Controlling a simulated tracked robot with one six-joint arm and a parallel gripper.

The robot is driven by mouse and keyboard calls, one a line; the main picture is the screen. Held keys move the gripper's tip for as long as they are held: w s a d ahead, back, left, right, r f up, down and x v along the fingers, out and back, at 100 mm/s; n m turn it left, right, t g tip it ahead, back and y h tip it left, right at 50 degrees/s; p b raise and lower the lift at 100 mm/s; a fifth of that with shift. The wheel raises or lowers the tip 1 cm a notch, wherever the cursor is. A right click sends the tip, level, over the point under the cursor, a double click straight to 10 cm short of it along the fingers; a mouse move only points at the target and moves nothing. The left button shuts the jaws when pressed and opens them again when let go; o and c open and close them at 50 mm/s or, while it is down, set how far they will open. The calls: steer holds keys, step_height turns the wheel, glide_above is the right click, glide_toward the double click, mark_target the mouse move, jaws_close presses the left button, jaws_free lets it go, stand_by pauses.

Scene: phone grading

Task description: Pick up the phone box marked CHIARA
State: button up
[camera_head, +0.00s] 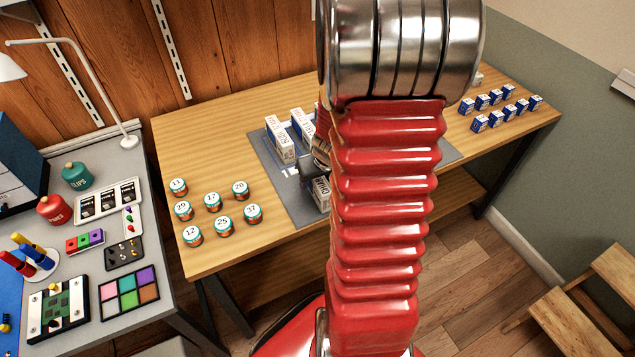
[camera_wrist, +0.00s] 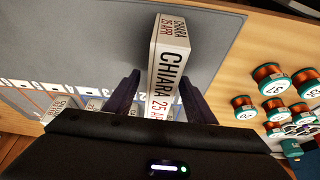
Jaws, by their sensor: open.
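The phone box marked CHIARA (camera_wrist: 169,62) is white with black and red print, and "25 APR" shows on it. In the wrist view it lies between the two dark fingers of my gripper (camera_wrist: 159,78), which are open with one on each side. Part of the box is hidden behind the gripper body. In the head view my gripper (camera_head: 312,168) is partly behind my arm, and the lettered box (camera_head: 321,194) shows just below it on the grey mat (camera_head: 290,200). I cannot tell whether either finger touches it.
Other white boxes (camera_head: 280,140) stand farther back on the mat. Several numbered tins (camera_head: 212,202) stand on the wooden table to the left, and they appear at the right in the wrist view (camera_wrist: 272,79). Small blue-and-white boxes (camera_head: 495,118) stand at the table's right end.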

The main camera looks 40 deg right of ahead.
stand_by(0.4)
jaws_close()
stand_by(0.4)
